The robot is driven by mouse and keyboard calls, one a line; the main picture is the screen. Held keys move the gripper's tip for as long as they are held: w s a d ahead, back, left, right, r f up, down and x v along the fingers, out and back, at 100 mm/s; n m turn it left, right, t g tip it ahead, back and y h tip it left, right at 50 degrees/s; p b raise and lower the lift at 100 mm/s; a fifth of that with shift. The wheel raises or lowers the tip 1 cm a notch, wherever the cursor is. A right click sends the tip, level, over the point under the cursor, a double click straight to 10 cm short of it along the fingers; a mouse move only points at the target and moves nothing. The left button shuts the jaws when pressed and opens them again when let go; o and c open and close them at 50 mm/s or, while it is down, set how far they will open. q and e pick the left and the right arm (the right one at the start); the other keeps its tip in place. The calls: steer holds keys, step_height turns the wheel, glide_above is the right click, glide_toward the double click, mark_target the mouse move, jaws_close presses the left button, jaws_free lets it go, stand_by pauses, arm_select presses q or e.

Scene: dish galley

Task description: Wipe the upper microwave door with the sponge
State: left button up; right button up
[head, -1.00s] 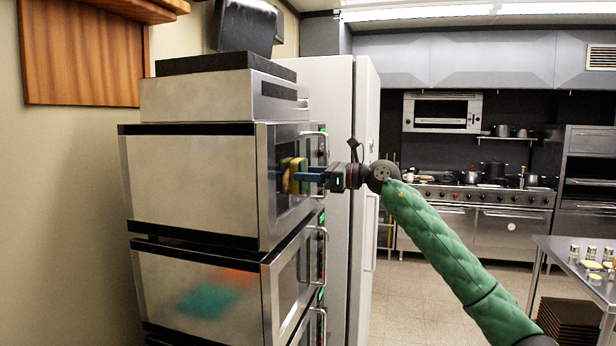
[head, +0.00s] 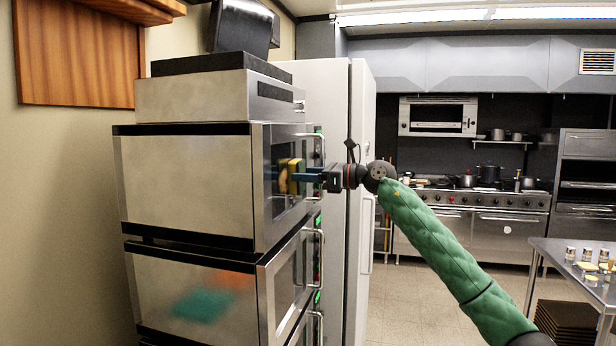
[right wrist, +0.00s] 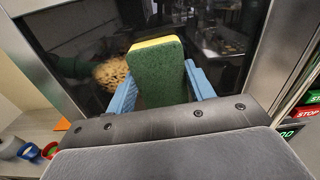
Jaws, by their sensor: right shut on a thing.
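The upper microwave (head: 185,180) is the top oven of a steel stack at the left of the head view. Its dark glass door (head: 285,165) faces right and looks shut. My right gripper (head: 296,176) is shut on the sponge (head: 291,178), which has a yellow side and a green side. In the right wrist view the sponge (right wrist: 158,72) stands between the blue fingers, close in front of the dark door glass (right wrist: 80,35). I cannot tell whether it touches the glass. A brownish mottled patch (right wrist: 110,73) shows on the glass beside the sponge. My left gripper is not in view.
The door's handle (head: 318,165) stands out at its right edge. A lower microwave (head: 195,295) sits beneath. A white refrigerator (head: 325,110) stands behind the stack. A steel table (head: 570,254) with small items is at the right. Floor between is clear.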

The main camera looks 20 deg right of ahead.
steer(key=shift+s+a+b, duration=0.2)
steer(key=shift+s+a, duration=0.7)
steer(key=shift+s, duration=0.4)
steer(key=shift+s+a+b, duration=0.25)
steer(key=shift+s+a, duration=0.65)
steer(key=shift+s, duration=0.45)
steer(key=shift+s+a+b, duration=0.2)
steer(key=shift+s+a, duration=0.7)
steer(key=shift+s, duration=0.4)
steer(key=shift+r, duration=0.15)
steer(key=shift+w, duration=0.1)
